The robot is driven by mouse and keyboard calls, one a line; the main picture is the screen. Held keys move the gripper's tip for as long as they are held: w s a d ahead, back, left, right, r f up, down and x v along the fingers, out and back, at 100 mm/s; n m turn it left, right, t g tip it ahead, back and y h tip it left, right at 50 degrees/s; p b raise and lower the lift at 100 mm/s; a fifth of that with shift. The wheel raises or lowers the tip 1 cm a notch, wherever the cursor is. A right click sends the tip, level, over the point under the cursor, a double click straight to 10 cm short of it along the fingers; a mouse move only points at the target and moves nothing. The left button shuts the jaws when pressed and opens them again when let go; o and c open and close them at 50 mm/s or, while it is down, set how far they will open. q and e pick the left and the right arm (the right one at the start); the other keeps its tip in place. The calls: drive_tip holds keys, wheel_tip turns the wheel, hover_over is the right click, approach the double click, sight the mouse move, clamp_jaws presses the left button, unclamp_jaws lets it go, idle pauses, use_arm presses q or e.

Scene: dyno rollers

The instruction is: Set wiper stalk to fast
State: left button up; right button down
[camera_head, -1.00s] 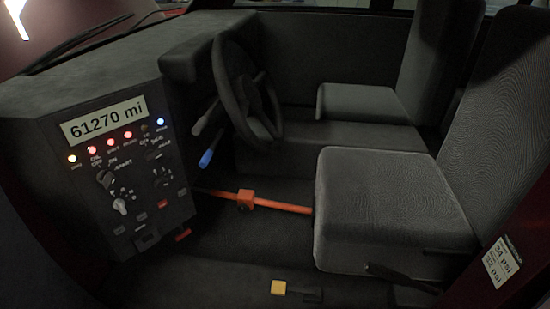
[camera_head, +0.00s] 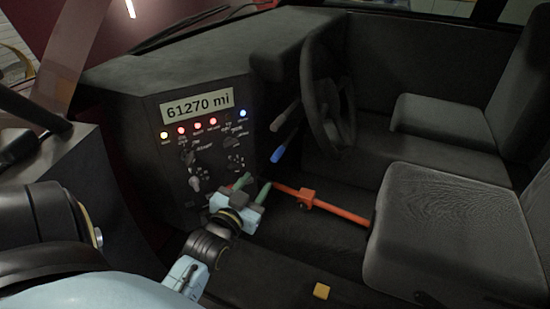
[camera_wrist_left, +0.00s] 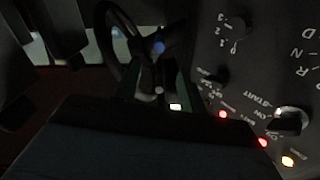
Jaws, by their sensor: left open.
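Two stalks stick out beside the black steering wheel (camera_head: 325,100): a grey-tipped stalk (camera_head: 284,116) above and a blue-tipped stalk (camera_head: 278,154) below. I cannot tell which is the wiper stalk, and I read no label on either. My left gripper (camera_head: 253,188) is open in front of the lower right of the control panel, below and a little left of the blue tip, apart from both stalks. In the dark left wrist view the blue tip (camera_wrist_left: 158,47) shows beyond the fingers, near the wheel rim (camera_wrist_left: 105,50). My right gripper is not in view.
The control panel (camera_head: 165,150) with knobs, lit lamps and a "61270 mi" display stands left of the wheel. An orange bar with a block (camera_head: 307,199) crosses right of the gripper. A yellow block (camera_head: 321,291) lies low on the floor. Seats (camera_head: 440,235) fill the right.

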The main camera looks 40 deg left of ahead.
sight(273, 161)
use_arm(q)
drive_tip(key=b+x, duration=0.2)
drive_tip(key=x, duration=0.8)
drive_tip(key=shift+w+f, duration=0.15)
drive_tip(key=shift+w, duration=0.2)
drive_tip(key=shift+w+a+b, duration=0.25)
drive_tip(key=shift+w+b, duration=0.1)
drive_tip(key=shift+w, duration=0.35)
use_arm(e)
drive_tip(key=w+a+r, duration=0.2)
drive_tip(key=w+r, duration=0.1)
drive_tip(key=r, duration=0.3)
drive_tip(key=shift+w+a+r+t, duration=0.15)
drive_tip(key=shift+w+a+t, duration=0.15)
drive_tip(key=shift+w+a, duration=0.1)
use_arm(q)
clamp_jaws()
